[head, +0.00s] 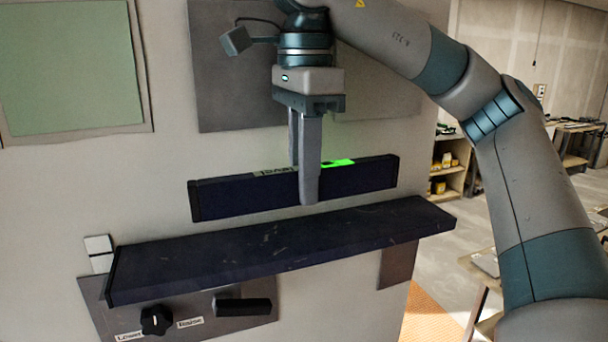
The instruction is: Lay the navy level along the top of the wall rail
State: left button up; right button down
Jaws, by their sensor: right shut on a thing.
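The navy level (245,196) is a long dark bar with a label and a bright green patch on its top edge. My right gripper (308,198) is shut on it near its middle, with the fingers pointing down on both sides. The wall rail (270,245) is a long dark navy ledge on the wall, slanting up to the right in the picture. The level shows above the rail, with a strip of wall visible between them; how far apart they are in depth I cannot tell. My left gripper is not in view.
Below the rail a grey panel (205,328) carries a black knob (156,320) with small labels and a dark bar handle (243,306). A green board (70,65) hangs at upper left. Shelves (450,165) and tables stand in the room at right.

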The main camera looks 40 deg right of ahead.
aim_at(304, 243)
jog(key=shift+f, duration=3.15)
jog(key=shift+f+b, duration=0.25)
jog(key=shift+b, duration=0.05)
jog(key=c, duration=1.6)
grip_release()
jog(key=shift+o, duration=0.2)
jog(key=shift+r, duration=0.15)
notch_tip(304, 243, up, 17)
jog(key=shift+r, duration=0.1)
